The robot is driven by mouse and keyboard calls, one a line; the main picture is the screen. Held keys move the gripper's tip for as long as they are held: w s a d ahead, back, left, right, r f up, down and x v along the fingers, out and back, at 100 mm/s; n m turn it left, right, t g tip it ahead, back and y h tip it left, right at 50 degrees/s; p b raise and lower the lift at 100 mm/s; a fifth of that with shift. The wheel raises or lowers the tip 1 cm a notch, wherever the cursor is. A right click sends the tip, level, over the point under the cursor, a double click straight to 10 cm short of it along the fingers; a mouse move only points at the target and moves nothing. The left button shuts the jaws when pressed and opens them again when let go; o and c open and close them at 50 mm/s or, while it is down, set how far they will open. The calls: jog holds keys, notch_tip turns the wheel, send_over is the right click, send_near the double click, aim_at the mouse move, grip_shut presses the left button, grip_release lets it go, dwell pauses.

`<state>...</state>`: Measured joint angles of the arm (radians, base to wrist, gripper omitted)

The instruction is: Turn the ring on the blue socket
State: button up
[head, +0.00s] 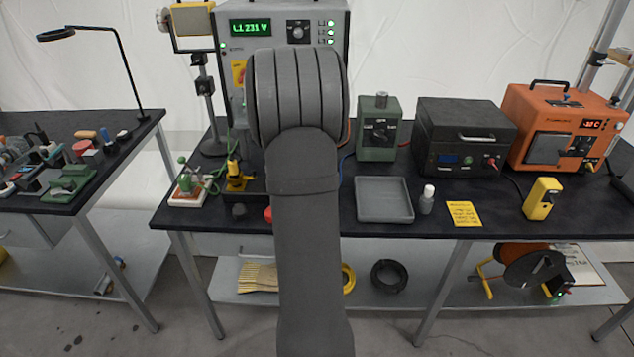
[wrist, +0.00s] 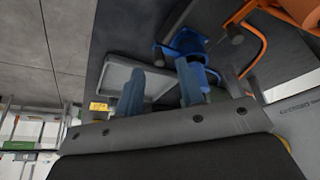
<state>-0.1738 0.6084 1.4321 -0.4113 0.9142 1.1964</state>
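The blue socket (wrist: 188,42) shows near the top middle of the wrist view, on the dark bench top. Its ring cannot be made out clearly, as a finger covers its lower part. My gripper (wrist: 160,72) shows in the wrist view with its two blue-grey fingers apart and nothing seen between them. The right finger overlaps the near side of the socket in the picture; I cannot tell whether it touches. In the head view my own arm hides the blue socket and the gripper.
A grey tray (head: 384,199) lies right of my arm; a white bottle (head: 427,199) and yellow card (head: 464,214) are beside it. An orange cable (wrist: 262,42) loops beside the blue socket.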

jog(key=v, duration=1.4)
jog(key=shift+d, duration=0.1)
jog(key=x, duration=1.7)
jog(key=shift+f, duration=0.25)
